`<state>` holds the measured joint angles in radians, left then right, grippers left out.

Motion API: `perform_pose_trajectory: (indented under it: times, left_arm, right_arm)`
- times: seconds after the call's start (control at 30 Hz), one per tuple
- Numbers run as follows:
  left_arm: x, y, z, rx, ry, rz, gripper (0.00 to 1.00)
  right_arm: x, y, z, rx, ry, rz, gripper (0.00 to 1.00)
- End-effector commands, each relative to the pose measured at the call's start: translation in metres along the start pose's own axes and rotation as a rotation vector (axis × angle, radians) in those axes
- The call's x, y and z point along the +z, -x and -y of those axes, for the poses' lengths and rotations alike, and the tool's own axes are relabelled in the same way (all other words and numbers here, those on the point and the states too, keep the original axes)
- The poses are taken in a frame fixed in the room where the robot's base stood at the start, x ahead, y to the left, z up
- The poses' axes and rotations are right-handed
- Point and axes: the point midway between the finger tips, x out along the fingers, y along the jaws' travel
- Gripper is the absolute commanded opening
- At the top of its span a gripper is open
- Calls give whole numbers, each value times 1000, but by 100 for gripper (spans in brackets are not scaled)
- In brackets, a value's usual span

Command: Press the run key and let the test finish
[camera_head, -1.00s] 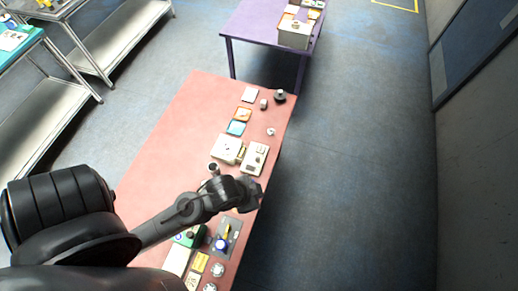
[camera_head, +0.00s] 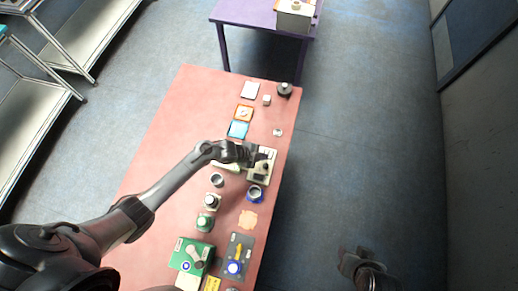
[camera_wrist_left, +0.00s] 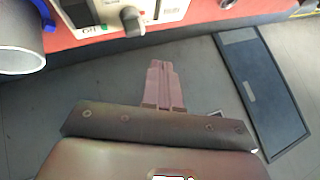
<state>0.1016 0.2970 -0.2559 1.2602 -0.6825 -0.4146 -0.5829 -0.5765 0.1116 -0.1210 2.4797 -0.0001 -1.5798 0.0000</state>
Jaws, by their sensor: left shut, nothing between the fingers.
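A cream instrument with dark parts on its top (camera_head: 258,176) stands near the right edge of the red table. My left gripper (camera_head: 252,155) is at its upper left side and hides part of it and of the pale box beside it (camera_head: 226,167). In the left wrist view my left gripper's fingers (camera_wrist_left: 162,84) are shut and empty. A pale panel (camera_wrist_left: 176,10) with a grey knob (camera_wrist_left: 133,20) and a green marking shows beyond the fingertips. I cannot tell which part is the run key. My right gripper (camera_head: 352,262) is over the floor, right of the table.
A grey cup with a blue ring (camera_head: 255,194) stands close below the instrument. Small jars (camera_head: 212,201), a green box (camera_head: 192,254) and a dark tray (camera_head: 239,255) fill the near end. Coloured cards (camera_head: 238,129) lie farther off. The table's left half is clear.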

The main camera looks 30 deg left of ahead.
Motion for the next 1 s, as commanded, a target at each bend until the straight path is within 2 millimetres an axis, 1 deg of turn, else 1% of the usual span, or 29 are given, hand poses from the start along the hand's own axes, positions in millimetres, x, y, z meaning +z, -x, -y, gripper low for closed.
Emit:
perform_pose_trajectory:
  times: [0.03,0.1,0.2,0.3,0.43,0.77,1.0]
  left_arm:
    - [-2,-1,15,-18,-14,-2,0]
    - [-4,1,31,-38,-27,-3,0]
    - [-6,3,47,-58,-39,-4,0]
    - [-8,4,56,-69,-45,-6,0]
    - [-10,5,60,-75,-48,-7,0]
    - [-10,4,60,-75,-47,-7,0]
    - [-5,-2,56,-75,-46,-7,0]
  right_arm:
    - [2,-4,0,0,0,1,43]
    - [3,-5,0,1,1,3,43]
    - [5,-7,-1,4,4,6,43]
    - [6,-8,-2,8,9,8,43]
    - [6,-8,-3,11,12,9,43]
    - [6,-8,-3,9,10,7,43]
    - [7,-16,-1,4,4,4,43]
